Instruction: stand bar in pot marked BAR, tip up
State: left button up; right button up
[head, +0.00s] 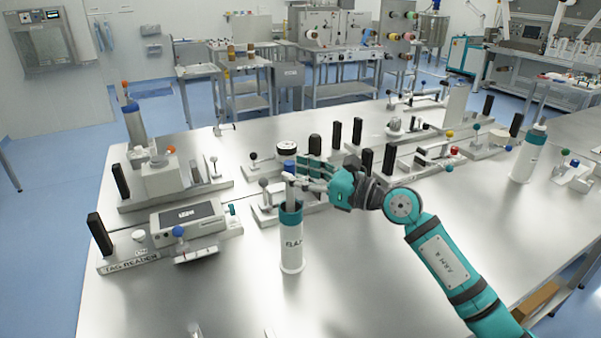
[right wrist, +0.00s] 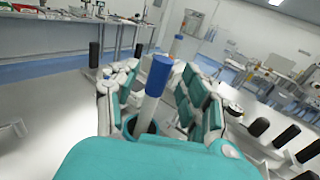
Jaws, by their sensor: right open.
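A pale bar with a blue tip (right wrist: 158,75) stands tip up, slightly tilted, in a white pot with a teal rim (head: 291,245). The pot's lettering looks like "FLA…", its end turned out of sight; I cannot read BAR on it. My right gripper (head: 296,172) is open at the top of this pot. In the right wrist view, its fingers are on both sides of the bar, with gaps between. Two pale slivers at the head view's bottom edge may be my left gripper, too little to tell.
Another white and teal pot (head: 527,158) with a bar stands at the right. A bottle-like holder with an orange tip (head: 133,122) is at the back left. The tag reader (head: 188,222) and several handled fixtures crowd the table behind. The front table is mostly clear.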

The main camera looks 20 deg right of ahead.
jog(key=b+v, duration=0.4)
jog(key=v, duration=0.8)
jog(key=shift+r, duration=0.2)
